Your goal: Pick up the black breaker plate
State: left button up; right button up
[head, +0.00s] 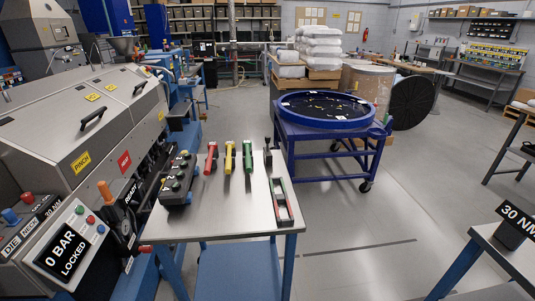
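I cannot clearly identify the black breaker plate. A blue round tray (327,122) with a dark inside and small pale bits sits on the blue cart (320,138). Neither of my grippers shows in the head view.
A steel table (225,220) in front holds a black button box (178,180), red (211,158), yellow (229,158) and green (248,156) handled tools, and a red-green frame (281,202). A grey machine (70,125) blocks the left. Floor (400,215) is clear right of centre.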

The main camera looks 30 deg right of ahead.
aim_at(268, 156)
jog(key=u, duration=1.4)
jog(key=z, duration=2.5)
jog(key=i+l+u, duration=0.15)
jog(key=k+l, duration=0.05)
